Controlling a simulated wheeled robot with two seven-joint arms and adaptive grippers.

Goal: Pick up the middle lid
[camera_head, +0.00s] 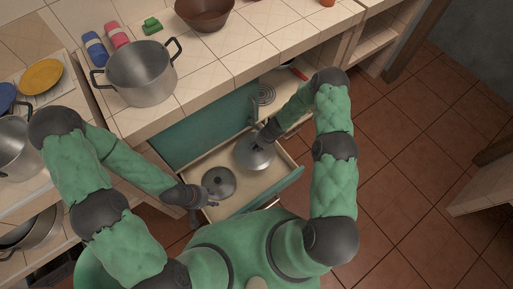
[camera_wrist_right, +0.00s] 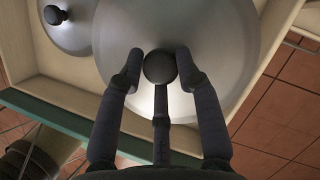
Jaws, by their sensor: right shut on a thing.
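The middle lid (camera_head: 249,158) is a round grey metal lid with a dark knob, lying in the open drawer (camera_head: 207,163). In the right wrist view, this lid (camera_wrist_right: 215,40) fills the top middle, with its black knob (camera_wrist_right: 160,67) between my fingers. My right gripper (camera_wrist_right: 160,72) is shut on the knob; its hold is partly hidden in the head view. A smaller lid (camera_head: 218,181) lies in the drawer nearer my left gripper and also shows in the right wrist view (camera_wrist_right: 75,25). My left gripper (camera_head: 197,198) is by the drawer's left corner; its fingers are unclear.
The teal drawer front (camera_head: 266,196) borders the near side. A grey ringed round item (camera_head: 265,95) lies beyond my right forearm. A large steel pot (camera_head: 140,75) and a brown bowl (camera_head: 204,14) stand on the tiled counter. The tiled floor at right is open.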

